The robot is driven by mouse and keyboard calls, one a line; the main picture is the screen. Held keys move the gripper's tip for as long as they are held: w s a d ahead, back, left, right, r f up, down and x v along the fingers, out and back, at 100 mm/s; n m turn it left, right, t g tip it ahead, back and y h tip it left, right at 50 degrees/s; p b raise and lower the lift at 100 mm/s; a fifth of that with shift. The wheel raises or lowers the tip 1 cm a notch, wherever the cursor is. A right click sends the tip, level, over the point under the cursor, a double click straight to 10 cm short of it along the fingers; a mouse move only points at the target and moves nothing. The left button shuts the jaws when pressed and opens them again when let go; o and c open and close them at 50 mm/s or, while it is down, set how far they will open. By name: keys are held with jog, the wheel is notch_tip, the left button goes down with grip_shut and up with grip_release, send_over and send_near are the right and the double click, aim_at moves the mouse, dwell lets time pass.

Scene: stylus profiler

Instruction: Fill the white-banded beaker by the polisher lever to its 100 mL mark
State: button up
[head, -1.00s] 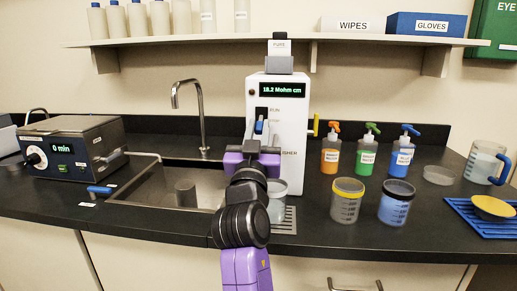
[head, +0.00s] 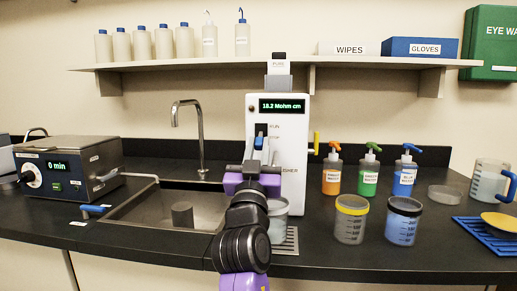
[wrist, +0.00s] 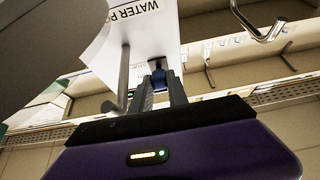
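The white water polisher (head: 291,135) stands on the counter behind the sink's right edge, its display reading 18.2 Mohm cm. Its blue lever (head: 259,142) is on its front. The pale-banded beaker (head: 279,224) stands on the drip grate in front of it, partly hidden by my arm; its water level cannot be read. My gripper (head: 254,161) is just below and in front of the lever in the head view. In the wrist view, the two fingers (wrist: 161,88) are apart, with the blue lever (wrist: 158,77) between or just beyond their tips; contact cannot be told.
A yellow handle (head: 316,142) sticks out on the polisher's right side.

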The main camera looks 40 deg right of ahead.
jog(key=o, duration=0.4)
jog(key=shift+w+d+f, duration=0.1)
jog(key=shift+d+f, duration=0.05)
jog(key=shift+f, duration=0.1)
jog(key=shift+o, duration=0.2)
jog(key=shift+r, duration=0.1)
jog(key=shift+r, duration=0.2)
jog(key=shift+r+p, duration=0.1)
jog(key=shift+p, duration=0.2)
jog(key=p, duration=0.3)
jog(key=shift+s+r+y, duration=0.2)
jog(key=shift+r+y, duration=0.1)
jog(key=shift+r, duration=0.1)
jog(key=shift+r+g+p, duration=0.15)
jog(key=shift+g+p, duration=0.15)
jog(key=shift+p, duration=0.8)
jog(key=p, duration=0.3)
jog(key=shift+r+y, duration=0.15)
jog(key=shift+y, duration=0.25)
jog(key=p, duration=0.2)
jog(key=g+y+p, duration=0.1)
jog(key=p, duration=0.2)
jog(key=shift+a+r, duration=0.3)
jog(key=shift+a, duration=0.05)
jog(key=r+g+y+p, duration=0.1)
jog(key=g+y+p, duration=0.1)
jog(key=p, duration=0.9)
jog(key=shift+r+p, duration=0.15)
jog(key=shift+p, duration=0.15)
